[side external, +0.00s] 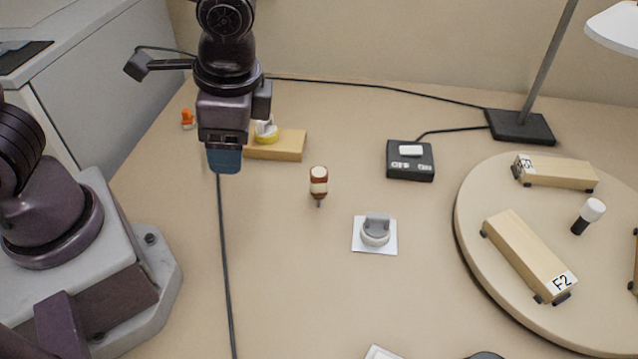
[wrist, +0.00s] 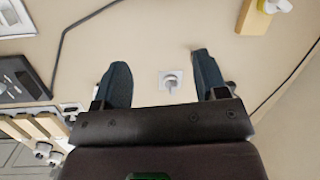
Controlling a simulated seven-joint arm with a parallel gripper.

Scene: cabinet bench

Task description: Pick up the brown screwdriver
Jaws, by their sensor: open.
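The brown screwdriver (side external: 318,182) has a short handle with a pale band and a pale top.
A grey knob on a white plate (side external: 375,234) is right of and nearer than the screwdriver. A wooden block (side external: 278,146) is behind my gripper. A black switch box (side external: 410,168) and a round board (side external: 500,290) with wooden blocks are to the right. Cables cross the bench.

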